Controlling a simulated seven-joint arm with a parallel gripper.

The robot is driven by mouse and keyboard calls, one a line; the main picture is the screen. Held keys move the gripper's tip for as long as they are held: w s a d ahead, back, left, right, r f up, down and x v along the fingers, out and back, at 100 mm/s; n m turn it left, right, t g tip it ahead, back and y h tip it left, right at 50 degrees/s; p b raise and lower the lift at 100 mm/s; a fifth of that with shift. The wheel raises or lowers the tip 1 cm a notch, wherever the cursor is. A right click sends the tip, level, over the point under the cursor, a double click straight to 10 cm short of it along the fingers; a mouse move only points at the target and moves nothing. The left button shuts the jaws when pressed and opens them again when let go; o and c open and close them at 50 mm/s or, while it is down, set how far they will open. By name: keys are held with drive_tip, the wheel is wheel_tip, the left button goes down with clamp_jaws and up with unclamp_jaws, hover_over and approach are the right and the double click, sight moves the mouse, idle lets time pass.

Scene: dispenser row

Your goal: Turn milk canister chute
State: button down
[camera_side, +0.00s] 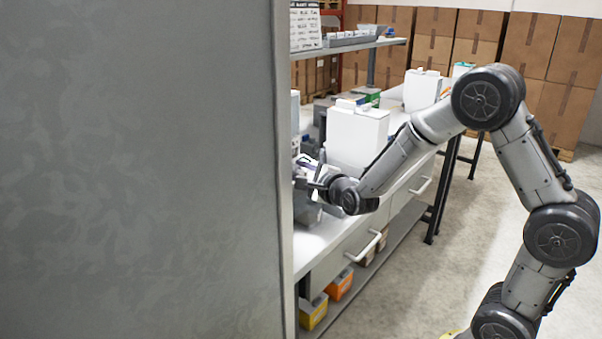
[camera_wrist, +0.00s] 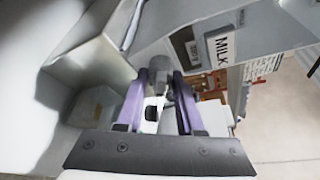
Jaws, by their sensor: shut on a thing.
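The milk canister shows in the wrist view as a pale grey body with a "MILK" label (camera_wrist: 222,48) at the upper right. My gripper (camera_wrist: 160,82) has two purple-grey fingers closed on a grey, rounded chute part (camera_wrist: 158,62) just below and left of that label. Its far end and full shape are hidden between the fingers. In the side view my gripper (camera_side: 312,178) reaches in at the dispenser row over the bench. What it holds is too small and covered to make out there.
A large grey panel (camera_side: 140,170) blocks the left of the side view. White canisters (camera_side: 357,140) and (camera_side: 422,90) stand along the bench (camera_side: 325,238) beyond my gripper. A shelf (camera_side: 350,46) hangs above. Orange and yellow boxes (camera_side: 339,284) sit below. The floor at right is clear.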

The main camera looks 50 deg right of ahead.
drive_tip(key=n+t+h, duration=0.1)
drive_tip(key=n, duration=0.1)
drive_tip(key=shift+n, duration=0.4)
drive_tip(key=n+t, duration=0.1)
drive_tip(key=n, duration=0.4)
drive_tip(key=n+t, duration=0.1)
drive_tip(key=n, duration=0.1)
drive_tip(key=shift+t+h, duration=0.3)
drive_tip(key=n, duration=0.2)
drive_tip(key=n+t, duration=0.1)
drive_tip(key=n, duration=0.1)
drive_tip(key=shift+t+y, duration=0.3)
drive_tip(key=shift+y, duration=0.1)
drive_tip(key=n+t+y, duration=0.1)
drive_tip(key=n, duration=0.2)
drive_tip(key=n+t+y, duration=0.1)
drive_tip(key=n+y, duration=0.1)
drive_tip(key=n, duration=0.2)
drive_tip(key=shift+n+y, duration=0.7)
drive_tip(key=shift+n, duration=0.85)
drive_tip(key=shift+n+y, duration=0.7)
drive_tip(key=shift+n, duration=0.85)
